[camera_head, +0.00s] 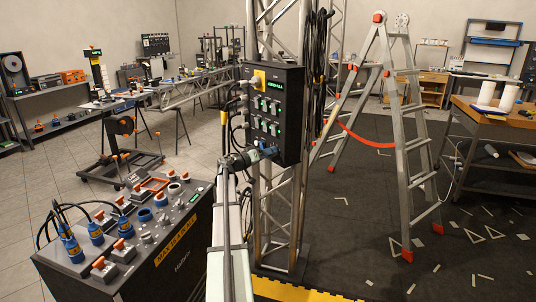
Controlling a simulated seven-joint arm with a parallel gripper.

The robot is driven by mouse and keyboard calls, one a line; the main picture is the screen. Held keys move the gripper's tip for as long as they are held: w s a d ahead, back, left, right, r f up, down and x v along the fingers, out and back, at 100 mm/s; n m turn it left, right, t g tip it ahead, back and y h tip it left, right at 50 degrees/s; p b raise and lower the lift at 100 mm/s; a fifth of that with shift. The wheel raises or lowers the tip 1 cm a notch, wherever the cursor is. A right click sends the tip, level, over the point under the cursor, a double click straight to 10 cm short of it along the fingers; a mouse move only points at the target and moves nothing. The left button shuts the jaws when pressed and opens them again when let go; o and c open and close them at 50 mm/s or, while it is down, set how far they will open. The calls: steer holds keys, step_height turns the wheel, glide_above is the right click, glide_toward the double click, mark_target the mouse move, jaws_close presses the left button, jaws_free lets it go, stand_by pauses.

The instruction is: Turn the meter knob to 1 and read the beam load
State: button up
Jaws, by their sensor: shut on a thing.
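The black meter box (290,118) is mounted on the upright metal truss in the middle of the head camera view. Its front has a green lit display (272,86), too small to read, and rows of small green-lit modules below. My arm rises from the bottom centre to the box's lower left. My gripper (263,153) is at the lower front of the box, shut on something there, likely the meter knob. The knob and its pointer are hidden by the gripper, so its setting cannot be told.
A control console (135,235) with plugs, knobs and a yellow label stands at lower left. Cables hang beside the box on the truss. A stepladder (392,130) stands to the right on dark flooring with scattered pieces. A workbench (500,122) is at far right.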

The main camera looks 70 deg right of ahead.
steer(key=shift+s+a+f+n, duration=0.1)
steer(key=shift+f+n, duration=0.1)
steer(key=shift+n, duration=7.3)
steer(key=shift+f+n, duration=0.15)
steer(key=shift+n, duration=7.35)
steer(key=o, duration=1.1)
steer(key=shift+c, duration=0.2)
